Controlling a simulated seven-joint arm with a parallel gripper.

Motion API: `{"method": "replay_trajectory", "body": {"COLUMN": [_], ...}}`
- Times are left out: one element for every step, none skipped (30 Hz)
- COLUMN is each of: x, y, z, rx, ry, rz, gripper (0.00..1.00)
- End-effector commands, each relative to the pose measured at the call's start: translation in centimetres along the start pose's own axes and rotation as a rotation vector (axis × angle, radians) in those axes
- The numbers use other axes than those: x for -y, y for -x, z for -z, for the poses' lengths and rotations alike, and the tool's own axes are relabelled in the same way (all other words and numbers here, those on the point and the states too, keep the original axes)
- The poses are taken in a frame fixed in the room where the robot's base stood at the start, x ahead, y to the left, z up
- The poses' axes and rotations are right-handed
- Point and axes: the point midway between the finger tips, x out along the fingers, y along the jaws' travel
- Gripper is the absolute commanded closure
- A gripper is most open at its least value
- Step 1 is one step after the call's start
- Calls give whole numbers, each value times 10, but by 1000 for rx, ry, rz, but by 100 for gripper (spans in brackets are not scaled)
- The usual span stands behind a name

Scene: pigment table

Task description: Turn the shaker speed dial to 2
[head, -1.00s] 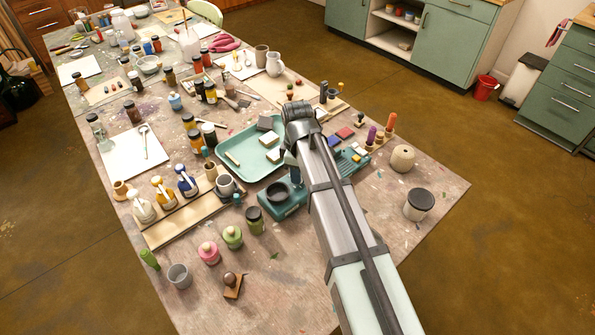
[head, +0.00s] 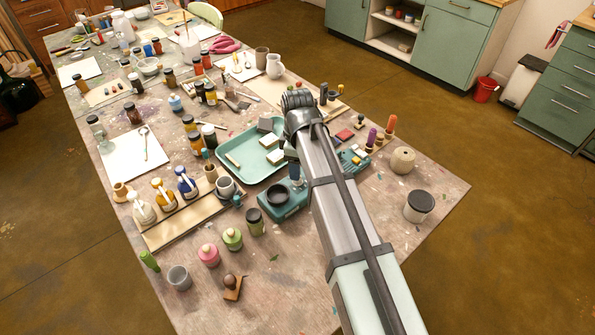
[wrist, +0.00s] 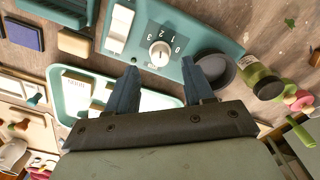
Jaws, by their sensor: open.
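The teal shaker (head: 293,205) stands on the table with a dark round cup on it. In the wrist view its panel (wrist: 200,28) carries a white round dial knob (wrist: 160,53) with printed numbers around it. The knob's pointer is too small to read. My gripper (wrist: 162,78) is open and empty, with its two blue fingers apart. The knob lies beyond the fingertips in the picture, roughly between them; no contact shows. In the head view my arm hides the dial.
A teal tray (head: 236,172) with several blocks lies behind the shaker. A dark cup (wrist: 215,70) sits close to the right finger in the wrist view. A white rocker switch (wrist: 119,28) is left of the dial. Jars and stamps stand around; the front right table is mostly clear.

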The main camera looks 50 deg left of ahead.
Motion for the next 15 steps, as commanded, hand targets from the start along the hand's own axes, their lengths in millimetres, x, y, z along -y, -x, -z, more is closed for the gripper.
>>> {"method": "replay_trajectory", "body": {"x": [-1,-1,-1,-1,-1,-1,-1,-1,-1,-1,-1,-1,-1,-1,-1], "y": [10,16,22,27,33,40,44,50,56,61,65,71,75,79,83], "z": [0,0,0,1,1,1,0,0,1,1,0,1,0,0,0], "rx": [-1,-1,-1,-1,-1,-1,-1,-1,-1,-1,-1,-1,-1,-1,-1], "ry": [0,0,0,0,0,0,0,0,0,0,0,0,0,0,0], "rz": [-2,-2,-2,-2,-2,-2,-2,-2,-2,-1,-1,-1,-2,-2,-1], "gripper": [48,48,48,48,48,48,48,48,48,48,48,48,48,48,48]}}
